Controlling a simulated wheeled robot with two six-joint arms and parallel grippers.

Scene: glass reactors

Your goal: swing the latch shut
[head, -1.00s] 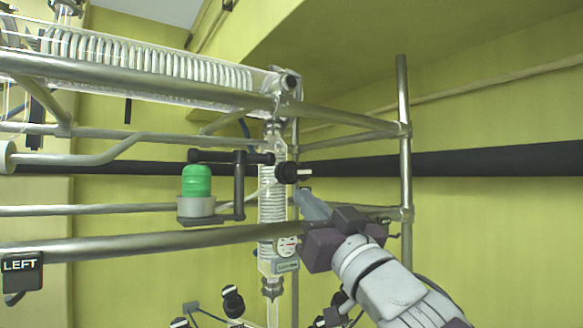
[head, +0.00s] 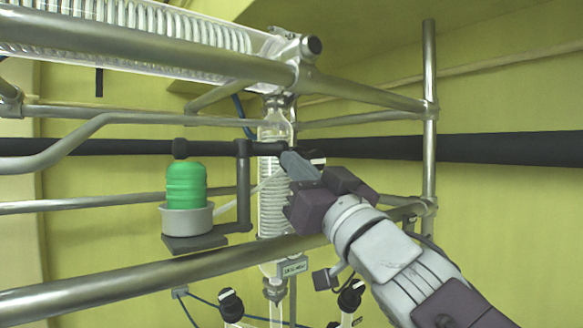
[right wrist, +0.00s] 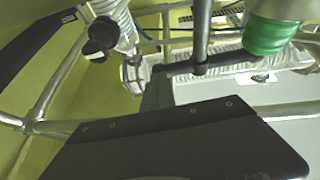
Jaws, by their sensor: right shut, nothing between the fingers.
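The latch, a dark bar (head: 262,148) on a dark upright post (head: 243,190), reaches left over a green-topped bottle (head: 186,185) in a grey cup (head: 187,219). Its left end, with a round knob, is above the bottle. My right gripper (head: 286,158) is shut and empty, its tips at the bar's right end. I cannot tell whether they touch it. In the right wrist view, the bar (right wrist: 225,62) and the bottle's green part (right wrist: 268,36) show beyond my dark gripper. My left gripper is out of view.
A glass coil column (head: 271,215) stands just behind my right gripper. Metal frame rails (head: 120,280) cross in front and above, and an upright rail (head: 429,100) stands at the right. Black-knobbed valves (head: 230,303) are below. Free room lies right of the upright rail.

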